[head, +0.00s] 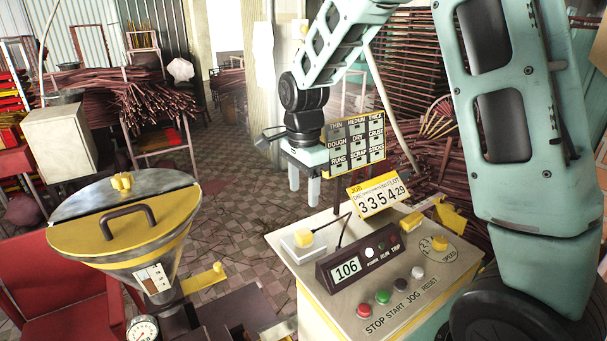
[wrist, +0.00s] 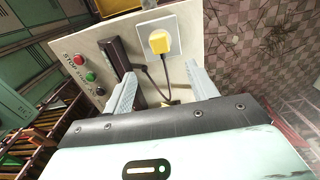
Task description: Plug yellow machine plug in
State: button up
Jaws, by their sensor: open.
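The yellow plug (head: 304,238) is at the white socket plate (head: 290,250) on the left of the console top. In the wrist view the yellow plug (wrist: 159,41) lies over the white plate (wrist: 184,42). I cannot tell whether it is fully seated. A dark cable (wrist: 161,84) runs from the plug area. My gripper (head: 304,186) is open, fingers down, above and behind the console, apart from the plug. In the wrist view the two fingertips of my gripper (wrist: 161,70) spread apart with nothing held, and the plug shows beyond them.
The console (head: 322,305) carries a display box (head: 345,268) reading 106, coloured buttons (head: 400,291) and a yellow speed knob (head: 440,243). A job counter sign (head: 378,195) and a label board (head: 355,144) stand near my gripper. A yellow-lidded hopper (head: 110,246) is at left.

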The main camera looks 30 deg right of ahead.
jog(key=shift+r+b, duration=0.35)
jog(key=shift+r, duration=2.15)
